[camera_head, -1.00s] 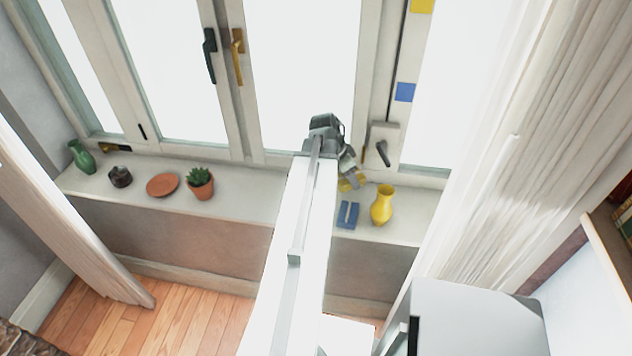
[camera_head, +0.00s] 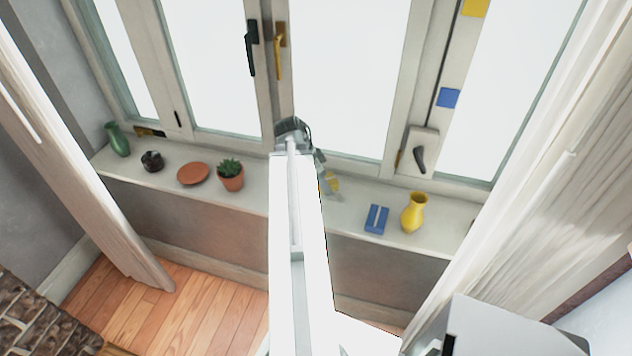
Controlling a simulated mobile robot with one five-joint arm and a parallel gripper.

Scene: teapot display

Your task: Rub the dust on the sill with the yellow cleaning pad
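The pale sill (camera_head: 345,215) runs below the windows. My gripper (camera_head: 329,188) is over the sill, right of my arm's end and left of the blue block. A small yellow piece, the yellow cleaning pad (camera_head: 333,181), shows at its fingers and has travelled with it, so the gripper appears shut on it. The arm and fingers hide part of the pad. I cannot tell whether the pad touches the sill. I cannot make out the dust; my arm covers part of the sill.
To the left are a potted succulent (camera_head: 231,176), a terracotta dish (camera_head: 193,174), a dark pot (camera_head: 152,161) and a green vase (camera_head: 118,139). Curtains (camera_head: 85,150) flank the sill.

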